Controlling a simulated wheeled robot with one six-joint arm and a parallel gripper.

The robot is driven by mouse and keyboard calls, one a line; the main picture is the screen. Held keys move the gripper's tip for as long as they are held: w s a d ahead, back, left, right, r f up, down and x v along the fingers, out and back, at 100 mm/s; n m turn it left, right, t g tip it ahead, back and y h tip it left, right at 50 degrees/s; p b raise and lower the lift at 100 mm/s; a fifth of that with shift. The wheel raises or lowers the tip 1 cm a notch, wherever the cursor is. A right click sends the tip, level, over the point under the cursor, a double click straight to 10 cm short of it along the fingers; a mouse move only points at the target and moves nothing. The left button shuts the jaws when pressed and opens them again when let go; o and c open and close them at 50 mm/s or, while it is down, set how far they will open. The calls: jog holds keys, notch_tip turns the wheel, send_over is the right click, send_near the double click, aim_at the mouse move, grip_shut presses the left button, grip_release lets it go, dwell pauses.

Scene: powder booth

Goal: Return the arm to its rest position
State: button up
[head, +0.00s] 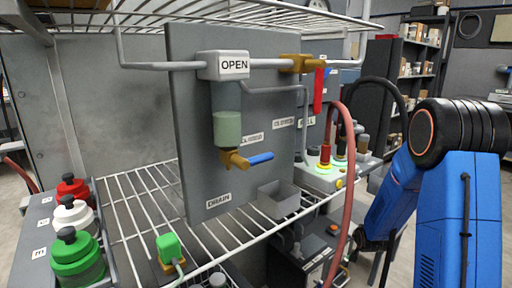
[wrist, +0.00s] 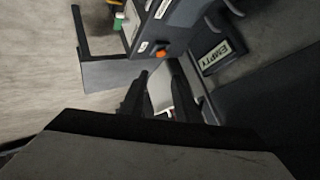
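My blue arm (head: 462,205) with its black joint stands at the right edge of the head view, bent with a link running down to the left. My gripper is not clearly visible there. In the wrist view my gripper (wrist: 161,78) shows two dark fingers standing apart. A pale patch shows through the gap, and I see nothing held. What the pale patch belongs to is unclear.
A grey panel (head: 190,120) with a sight glass (head: 227,115) and red and blue valve handles stands on a wire shelf (head: 125,205). A red hose (head: 340,200) hangs near my arm. Bottles (head: 77,255) stand at left. The wrist view shows an EMPTY label (wrist: 216,56).

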jog(key=s+a+r+n+g, duration=0.1)
jog(key=s+a+r+n, duration=0.15)
jog(key=s+r, duration=0.7)
jog(key=s+a+r+n+g, duration=0.2)
jog(key=s+a+r, duration=0.2)
jog(key=s+r, duration=0.5)
jog(key=s+a+r+n+g, duration=0.1)
jog(key=s+a+r+n, duration=0.1)
jog(key=s, duration=1.2)
jog(key=s+a+r+n+g+y, duration=0.1)
jog(key=s+a+r, duration=0.1)
jog(key=s, duration=1.2)
jog(key=shift+s+a+r+n+g, duration=0.2)
jog(key=shift+a+r+n+g, duration=0.1)
jog(key=shift+r+n+g, duration=0.1)
jog(key=shift+w, duration=0.1)
